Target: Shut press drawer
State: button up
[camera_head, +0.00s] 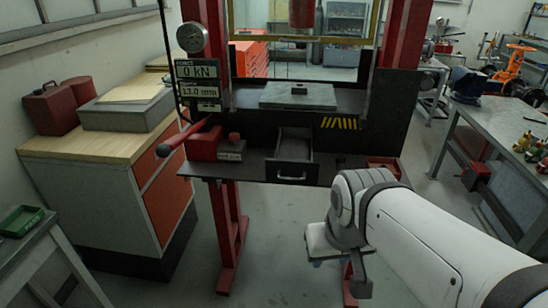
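The press drawer (291,172) is a small dark drawer under the press bed, at the centre of the head view. It stands pulled out toward me, with its open inside showing behind the front panel. A light handle bar runs across its front. My white arm comes in from the lower right and bends down below and right of the drawer, apart from it in the picture. My gripper (359,284) shows only in part at the arm's end, low in front of the press. Its fingers are not clear, so its opening cannot be told.
The red press frame (229,235) stands around the drawer. A red box (205,144) and a pump lever (181,137) are left of it. A wooden-topped cabinet (95,150) stands at left and a workbench (500,125) at right. The floor before the press is clear.

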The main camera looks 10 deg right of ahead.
aim_at(292, 163)
jog(key=i, duration=1)
jog(key=u, duration=1.35)
jog(key=k, duration=1.7)
jog(key=z, duration=0.55)
jog(key=i, duration=1)
